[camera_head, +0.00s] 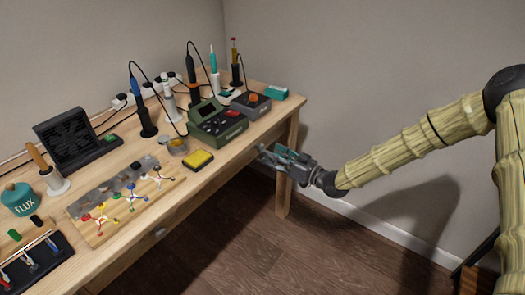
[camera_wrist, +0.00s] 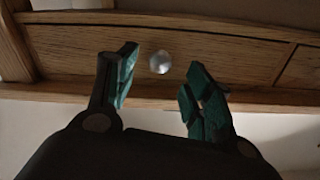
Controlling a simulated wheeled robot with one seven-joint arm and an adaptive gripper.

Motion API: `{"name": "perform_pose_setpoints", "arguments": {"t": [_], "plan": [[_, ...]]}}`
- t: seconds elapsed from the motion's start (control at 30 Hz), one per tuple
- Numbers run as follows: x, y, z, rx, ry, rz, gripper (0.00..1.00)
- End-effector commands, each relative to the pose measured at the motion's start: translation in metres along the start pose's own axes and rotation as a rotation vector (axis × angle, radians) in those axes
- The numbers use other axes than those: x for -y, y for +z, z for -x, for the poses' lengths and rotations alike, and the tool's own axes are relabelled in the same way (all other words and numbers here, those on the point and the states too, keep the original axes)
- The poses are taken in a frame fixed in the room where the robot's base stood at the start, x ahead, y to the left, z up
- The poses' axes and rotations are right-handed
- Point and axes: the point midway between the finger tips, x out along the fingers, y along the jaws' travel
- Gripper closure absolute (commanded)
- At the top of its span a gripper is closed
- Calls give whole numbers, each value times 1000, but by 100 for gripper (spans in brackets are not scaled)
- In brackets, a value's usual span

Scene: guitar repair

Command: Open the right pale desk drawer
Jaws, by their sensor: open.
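The wooden drawer front (camera_wrist: 220,50) with a round metallic knob (camera_wrist: 160,63) faces my wrist camera. My gripper (camera_wrist: 161,68) is open, with one green-padded finger on each side of the knob in that picture. I cannot tell whether either finger touches the knob. In the head view my gripper (camera_head: 275,157) is at the front of the desk (camera_head: 215,160), below the tabletop near its right end. The drawer looks closed in the wrist view.
Another knob (camera_head: 160,232) shows farther left on the desk front. A desk leg (camera_head: 287,185) stands close to my gripper. A yellow sponge-like block (camera_head: 198,159) and a green device (camera_head: 217,122) sit on the desktop. The floor (camera_head: 235,235) before the desk is clear.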

Motion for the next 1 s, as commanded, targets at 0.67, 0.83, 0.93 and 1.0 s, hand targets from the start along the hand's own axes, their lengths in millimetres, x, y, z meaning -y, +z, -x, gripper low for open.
{"name": "perform_pose_setpoints", "arguments": {"t": [0.67, 0.83, 0.93, 1.0], "plan": [[0, 0, -57, 0, 1, -1, 49], [0, 0, -57, 0, 1, -1, 54], [0, 0, -56, 0, 1, -1, 72], [0, 0, -56, 0, 1, -1, 85]]}}
